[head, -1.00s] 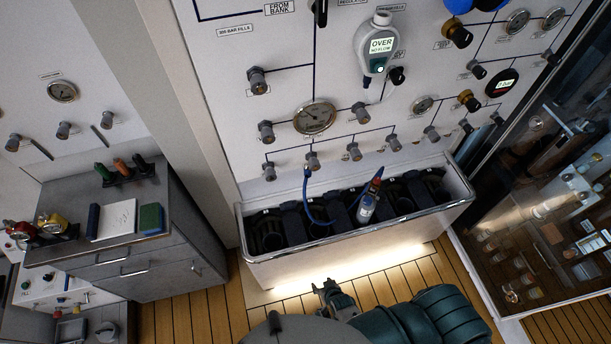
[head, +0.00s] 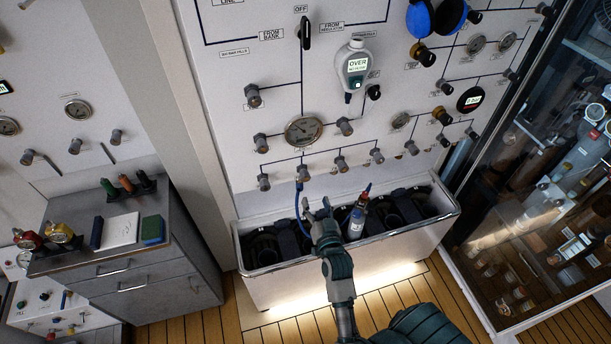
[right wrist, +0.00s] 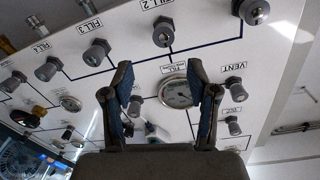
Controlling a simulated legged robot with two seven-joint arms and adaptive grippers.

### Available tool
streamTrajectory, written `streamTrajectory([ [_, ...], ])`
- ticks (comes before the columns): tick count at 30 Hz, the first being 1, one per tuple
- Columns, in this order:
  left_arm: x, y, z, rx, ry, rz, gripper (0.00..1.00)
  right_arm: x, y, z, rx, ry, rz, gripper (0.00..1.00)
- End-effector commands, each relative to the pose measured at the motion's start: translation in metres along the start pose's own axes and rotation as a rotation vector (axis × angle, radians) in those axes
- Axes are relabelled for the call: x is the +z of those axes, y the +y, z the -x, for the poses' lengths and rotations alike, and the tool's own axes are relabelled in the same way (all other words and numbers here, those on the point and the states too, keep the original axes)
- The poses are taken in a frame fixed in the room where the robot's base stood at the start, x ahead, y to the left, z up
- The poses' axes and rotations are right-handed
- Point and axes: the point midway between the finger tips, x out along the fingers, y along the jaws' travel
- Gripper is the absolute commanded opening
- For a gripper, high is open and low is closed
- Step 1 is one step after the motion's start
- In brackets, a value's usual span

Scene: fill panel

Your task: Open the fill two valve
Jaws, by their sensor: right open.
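The fill two valve is a grey knob with a dark base under the label "FILL 2", upside down in the right wrist view (right wrist: 163,32). In the head view I take it as the second knob from the left in the bottom row (head: 303,172), just above a blue hose. My right gripper (head: 318,207) is open and empty, in front of the panel below this knob. In the right wrist view its two fingers (right wrist: 160,85) are spread apart, with the valve beyond them, untouched. My left gripper is out of view.
The blue hose (head: 298,212) hangs close beside my right gripper. A trough (head: 310,262) with dark cylinders and a small bottle (head: 356,222) lies below the panel. A gauge (head: 304,131) and other knobs sit above. A glass cabinet stands at right.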

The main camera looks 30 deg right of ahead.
Motion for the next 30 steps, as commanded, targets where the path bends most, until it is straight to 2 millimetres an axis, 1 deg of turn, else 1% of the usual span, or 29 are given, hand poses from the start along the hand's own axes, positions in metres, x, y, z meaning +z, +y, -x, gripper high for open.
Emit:
streamTrajectory([
  [1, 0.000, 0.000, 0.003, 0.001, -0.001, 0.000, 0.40, -0.003, -0.001, -0.013, 0.000, 0.003, 0.000, 0.59],
  [3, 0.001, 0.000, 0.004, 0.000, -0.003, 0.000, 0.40, -0.003, -0.002, -0.030, -0.001, 0.003, 0.000, 0.59],
  [9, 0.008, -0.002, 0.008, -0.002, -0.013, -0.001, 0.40, -0.001, -0.001, -0.076, 0.000, 0.001, 0.001, 0.59],
  [12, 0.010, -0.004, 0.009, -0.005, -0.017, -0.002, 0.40, -0.001, 0.000, -0.095, 0.000, 0.000, 0.001, 0.59],
  [15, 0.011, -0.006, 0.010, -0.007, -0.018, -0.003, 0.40, 0.000, 0.000, -0.108, 0.000, 0.000, 0.001, 0.59],
  [20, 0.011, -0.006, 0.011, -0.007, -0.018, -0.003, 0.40, 0.000, 0.002, -0.119, 0.001, 0.000, 0.000, 0.59],
  [28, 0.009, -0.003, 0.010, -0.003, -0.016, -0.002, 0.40, 0.000, 0.001, -0.120, 0.001, -0.001, 0.000, 0.59],
  [29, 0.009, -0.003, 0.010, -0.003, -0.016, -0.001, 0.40, 0.000, 0.001, -0.120, 0.000, -0.001, 0.000, 0.56],
  [30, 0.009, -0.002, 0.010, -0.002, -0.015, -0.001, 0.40, 0.000, 0.000, -0.120, 0.000, -0.001, 0.001, 0.46],
])
